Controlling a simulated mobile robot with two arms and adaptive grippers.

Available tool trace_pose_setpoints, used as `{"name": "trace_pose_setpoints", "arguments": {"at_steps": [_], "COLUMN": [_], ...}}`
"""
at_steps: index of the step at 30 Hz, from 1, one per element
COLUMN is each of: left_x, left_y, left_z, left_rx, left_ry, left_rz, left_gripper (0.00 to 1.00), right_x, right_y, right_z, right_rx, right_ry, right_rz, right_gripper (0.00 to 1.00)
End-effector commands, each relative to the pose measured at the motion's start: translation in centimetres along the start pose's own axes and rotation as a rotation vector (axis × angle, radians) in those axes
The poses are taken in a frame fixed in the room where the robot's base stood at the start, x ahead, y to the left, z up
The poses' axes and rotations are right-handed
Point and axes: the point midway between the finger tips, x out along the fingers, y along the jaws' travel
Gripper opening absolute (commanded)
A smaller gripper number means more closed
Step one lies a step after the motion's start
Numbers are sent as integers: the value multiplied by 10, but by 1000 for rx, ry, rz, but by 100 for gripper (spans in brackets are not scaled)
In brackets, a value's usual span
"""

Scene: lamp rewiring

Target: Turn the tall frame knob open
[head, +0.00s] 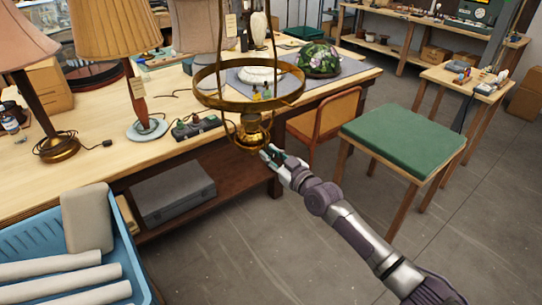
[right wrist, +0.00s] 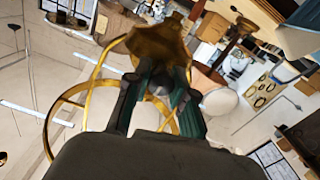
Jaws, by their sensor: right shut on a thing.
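The tall brass frame (head: 205,91) stands upright in the middle of the head view, with a wide ring around its thin rods. Its brass lower body (head: 251,133) hangs below the ring, in front of the workbench edge. My right gripper (head: 268,152) is at the lower right of this body, shut on the frame's knob, which the fingers hide. In the right wrist view my right gripper's fingers (right wrist: 160,85) meet just under the flared brass body (right wrist: 158,45), and the ring (right wrist: 62,105) curves behind. How far the knob is turned cannot be seen. My left gripper is not in view.
A blue crate (head: 40,232) with white rolls is at the lower left. A chair (head: 322,122) and a green-topped table (head: 405,138) stand right of the frame. Floor at the lower middle is clear.

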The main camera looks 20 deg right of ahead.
Motion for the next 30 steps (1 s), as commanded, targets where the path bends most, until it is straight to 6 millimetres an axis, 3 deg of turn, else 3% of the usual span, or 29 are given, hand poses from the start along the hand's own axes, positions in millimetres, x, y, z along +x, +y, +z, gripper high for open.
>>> {"name": "trace_pose_setpoints", "arguments": {"at_steps": [30], "left_x": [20], "left_y": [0], "left_z": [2], "left_rx": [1], "left_ry": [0], "left_rz": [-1], "left_gripper": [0], "right_x": [0], "right_y": [3], "right_z": [2], "right_rx": [949], "right_ry": [1], "right_rz": [0], "right_gripper": [0]}}
